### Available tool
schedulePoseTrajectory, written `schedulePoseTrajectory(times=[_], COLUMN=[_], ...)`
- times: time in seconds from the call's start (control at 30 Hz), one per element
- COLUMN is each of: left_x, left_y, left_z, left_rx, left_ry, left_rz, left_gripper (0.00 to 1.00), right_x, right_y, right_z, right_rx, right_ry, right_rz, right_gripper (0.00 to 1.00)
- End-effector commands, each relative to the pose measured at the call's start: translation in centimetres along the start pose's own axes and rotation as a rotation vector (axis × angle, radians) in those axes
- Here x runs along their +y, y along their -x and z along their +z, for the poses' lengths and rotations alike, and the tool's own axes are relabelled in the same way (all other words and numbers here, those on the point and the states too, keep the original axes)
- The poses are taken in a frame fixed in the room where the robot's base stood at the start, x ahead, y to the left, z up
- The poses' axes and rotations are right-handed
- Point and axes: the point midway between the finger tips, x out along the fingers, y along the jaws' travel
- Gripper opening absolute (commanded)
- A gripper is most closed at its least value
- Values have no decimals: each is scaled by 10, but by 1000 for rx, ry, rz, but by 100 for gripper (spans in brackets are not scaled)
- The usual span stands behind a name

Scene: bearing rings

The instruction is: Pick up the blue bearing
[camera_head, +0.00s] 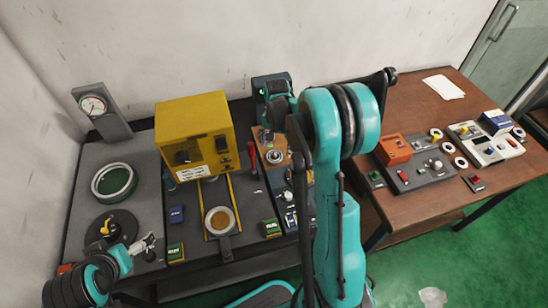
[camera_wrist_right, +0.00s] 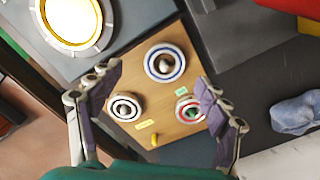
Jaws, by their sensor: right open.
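The bearing with a blue ring (camera_wrist_right: 165,62) sits on a wooden board (camera_wrist_right: 150,90) in the right wrist view, around a small grey post. A bearing with a dark ring (camera_wrist_right: 125,107) and one with a red and green ring (camera_wrist_right: 189,109) sit nearer on the same board. My right gripper (camera_wrist_right: 160,74) is open and empty, its fingers at either side of the board. In the head view the board (camera_head: 265,143) is partly hidden by my right arm. My left gripper (camera_head: 145,246) is at the lower left, its opening unclear.
A yellow machine (camera_head: 195,135) stands left of the board. A gauge (camera_head: 100,112) and a green-lined ring (camera_head: 114,182) are farther left. A brown table (camera_head: 410,205) at the right holds an orange box (camera_head: 393,149) and control panels. A blue-grey cloth-like object (camera_wrist_right: 297,110) lies right of the board.

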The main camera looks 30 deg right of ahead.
Motion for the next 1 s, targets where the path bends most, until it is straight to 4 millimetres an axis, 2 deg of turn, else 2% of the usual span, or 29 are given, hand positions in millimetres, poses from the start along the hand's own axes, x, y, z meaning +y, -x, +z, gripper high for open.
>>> schedulePoseTrajectory(times=[0.3, 0.53, 0.57, 0.77, 1.0], left_x=[0, 0, 0, 0, 0], left_y=[-18, -17, -17, -17, -17], left_z=[12, 12, 12, 12, 12], left_rx=[0, 0, 0, 0, 0], left_ry=[0, 0, 0, 0, 0], left_rz=[0, 0, 0, 0, 0], left_gripper=[100, 100, 100, 100, 100], right_x=[-6, -6, -6, -6, -6], right_y=[-46, -46, -46, -46, -46], right_z=[0, 0, 0, 0, 0], right_rx=[1, 1, 1, 1, 1], right_ry=[1, 1, 2, 2, 2], right_rz=[-1, -1, -1, -1, -1], right_gripper=[77, 77, 71, 18, 17])
